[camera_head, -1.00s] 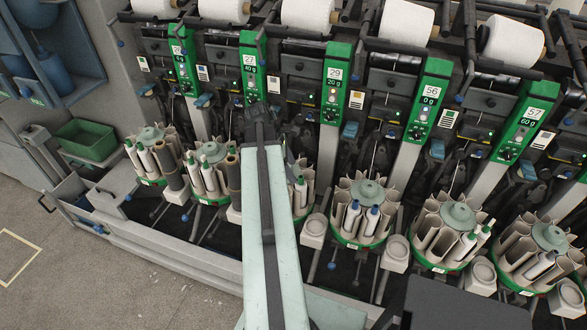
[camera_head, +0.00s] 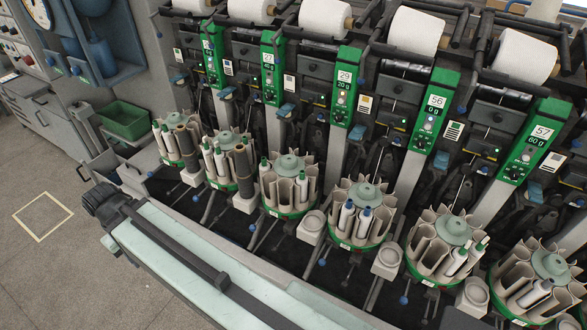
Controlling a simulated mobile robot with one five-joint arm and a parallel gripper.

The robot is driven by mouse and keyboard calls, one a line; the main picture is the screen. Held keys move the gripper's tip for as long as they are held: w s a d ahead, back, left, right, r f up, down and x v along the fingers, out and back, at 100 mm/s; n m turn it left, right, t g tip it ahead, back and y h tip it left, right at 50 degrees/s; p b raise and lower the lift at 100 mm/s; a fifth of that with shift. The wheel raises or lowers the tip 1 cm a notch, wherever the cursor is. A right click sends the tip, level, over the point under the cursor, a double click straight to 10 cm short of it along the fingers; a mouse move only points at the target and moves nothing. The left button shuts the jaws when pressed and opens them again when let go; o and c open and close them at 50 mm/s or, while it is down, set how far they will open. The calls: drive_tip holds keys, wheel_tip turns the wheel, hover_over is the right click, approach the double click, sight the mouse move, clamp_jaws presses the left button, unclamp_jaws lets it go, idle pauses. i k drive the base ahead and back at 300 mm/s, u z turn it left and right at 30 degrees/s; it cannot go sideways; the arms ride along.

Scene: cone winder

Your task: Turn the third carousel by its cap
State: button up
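A row of round carousels with fluted beige pockets, green base rings and grey-green caps runs along the machine. The third carousel from the left (camera_head: 284,207) stands upright with its cap (camera_head: 289,163) fully visible. It holds a few pale bobbins with green tips. My arm lies across the lower left, in front of the machine trough, with its dark joint at the left end. It is clear of the third carousel in the picture. My gripper's fingers do not show.
Neighbouring carousels (camera_head: 357,212) (camera_head: 228,160) stand close on both sides. Small grey cups (camera_head: 311,227) sit between some of them. Green numbered panels (camera_head: 346,86) and white cones (camera_head: 326,28) are above. A green bin (camera_head: 125,120) is at left. Open floor (camera_head: 50,250) lies at lower left.

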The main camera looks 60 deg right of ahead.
sight(278, 183)
drive_tip(key=k, duration=1.65)
drive_tip(key=u, duration=1.45)
drive_tip(key=i, duration=1.7)
drive_tip(key=z, duration=3.45)
drive_tip(key=i, duration=1.05)
drive_tip(key=u, duration=0.05)
